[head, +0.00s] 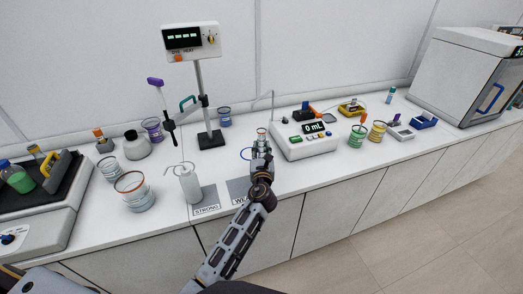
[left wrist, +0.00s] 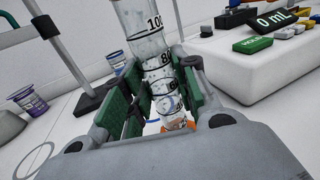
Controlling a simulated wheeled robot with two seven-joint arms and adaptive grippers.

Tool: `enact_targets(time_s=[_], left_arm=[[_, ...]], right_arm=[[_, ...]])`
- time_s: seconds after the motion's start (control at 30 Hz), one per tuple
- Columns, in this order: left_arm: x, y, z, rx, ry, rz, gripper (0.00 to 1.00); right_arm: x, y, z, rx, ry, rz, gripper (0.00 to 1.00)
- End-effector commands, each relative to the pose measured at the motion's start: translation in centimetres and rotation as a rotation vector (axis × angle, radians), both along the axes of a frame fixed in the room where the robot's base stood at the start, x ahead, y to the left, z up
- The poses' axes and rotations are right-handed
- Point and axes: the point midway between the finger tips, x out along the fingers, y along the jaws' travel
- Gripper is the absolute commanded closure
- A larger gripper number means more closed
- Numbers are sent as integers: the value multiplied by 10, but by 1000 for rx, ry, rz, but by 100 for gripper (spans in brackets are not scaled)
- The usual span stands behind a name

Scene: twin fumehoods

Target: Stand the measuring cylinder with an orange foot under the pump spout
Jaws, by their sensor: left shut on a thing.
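The clear measuring cylinder (left wrist: 150,50) with black graduations stands between the green pads of my left gripper (left wrist: 155,98). Its orange foot (left wrist: 178,126) shows below the pads, and I cannot tell whether it touches the counter. In the head view my left gripper (head: 261,148) is shut on the cylinder, with only the top (head: 261,132) clearly showing above it. The white pump (head: 297,147) reads 0 mL and stands just right of the gripper. Its thin bent spout (head: 270,94) arches above and behind the cylinder's top. My right gripper is not in view.
A blue ring (head: 244,154) lies on the counter beside the gripper. Grey STRONG (head: 206,197) and WEAK (head: 238,186) pads lie at the front edge.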

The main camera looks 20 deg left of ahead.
Motion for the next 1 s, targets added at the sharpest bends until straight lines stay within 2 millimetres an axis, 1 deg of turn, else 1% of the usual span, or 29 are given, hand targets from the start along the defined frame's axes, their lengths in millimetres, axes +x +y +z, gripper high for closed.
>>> enact_targets(time_s=[0.17, 1.0], left_arm=[[0, 0, 2, 1, -1, -5, 97], [34, 23, 2, 1, -2, -5, 97]], right_arm=[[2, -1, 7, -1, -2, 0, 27], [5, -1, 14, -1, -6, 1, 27]])
